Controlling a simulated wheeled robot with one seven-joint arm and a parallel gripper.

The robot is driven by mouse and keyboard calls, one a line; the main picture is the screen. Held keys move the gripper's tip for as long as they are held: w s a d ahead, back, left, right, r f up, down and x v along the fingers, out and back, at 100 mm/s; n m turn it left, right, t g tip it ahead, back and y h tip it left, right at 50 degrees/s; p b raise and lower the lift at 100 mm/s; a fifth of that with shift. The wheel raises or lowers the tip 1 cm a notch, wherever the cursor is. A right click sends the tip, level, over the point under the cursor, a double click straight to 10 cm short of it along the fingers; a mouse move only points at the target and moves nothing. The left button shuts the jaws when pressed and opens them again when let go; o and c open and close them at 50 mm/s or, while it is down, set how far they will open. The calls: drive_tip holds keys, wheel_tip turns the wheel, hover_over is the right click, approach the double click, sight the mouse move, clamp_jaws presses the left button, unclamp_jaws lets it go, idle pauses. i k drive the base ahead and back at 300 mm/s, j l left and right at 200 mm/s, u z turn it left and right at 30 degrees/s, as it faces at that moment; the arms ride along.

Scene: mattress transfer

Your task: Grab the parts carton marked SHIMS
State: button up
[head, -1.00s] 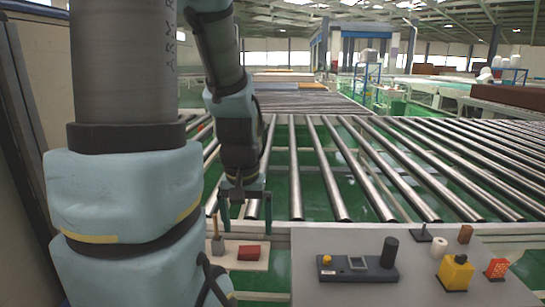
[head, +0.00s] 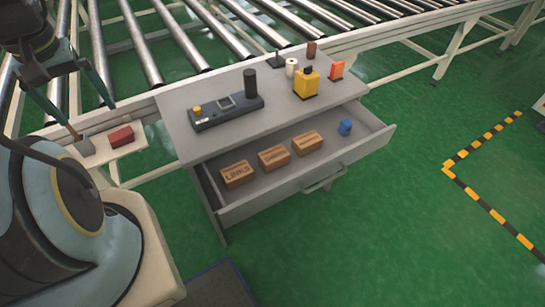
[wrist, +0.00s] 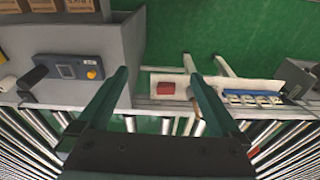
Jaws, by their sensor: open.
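Three brown cartons stand in a row in the open grey drawer (head: 290,179). The left carton (head: 237,175) reads LINKS. The labels on the middle carton (head: 274,157) and the right carton (head: 308,143) are too small to read surely, so I cannot tell which is marked SHIMS. Cartons also show, cut off, at the top left of the wrist view (wrist: 82,5). My gripper (head: 91,117) is open and empty, left of the desk and away from the drawer. In the wrist view my gripper (wrist: 158,73) has its fingers spread above a small shelf.
A blue item (head: 345,128) lies in the drawer's right end. On the desk top (head: 185,110) are a control box (head: 225,110), a yellow container (head: 306,83) and an orange box (head: 336,70). A red block (head: 121,137) sits on the side shelf. Rollers run behind; green floor in front is clear.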

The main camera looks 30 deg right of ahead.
sight(270, 159)
drive_tip(key=l+u, duration=0.1)
drive_tip(key=u, duration=0.35)
drive_tip(key=k+l+u, duration=0.55)
drive_tip(key=l+u, duration=0.15)
drive_tip(key=k+l+u, duration=0.1)
drive_tip(key=k+l, duration=0.35)
drive_tip(key=k+l+u, duration=0.1)
drive_tip(key=k+l, duration=0.3)
drive_tip(key=k, duration=0.15)
drive_tip(key=k+l+u, duration=0.1)
drive_tip(key=k+l, duration=0.25)
drive_tip(key=k, duration=0.2)
drive_tip(key=l, duration=0.25)
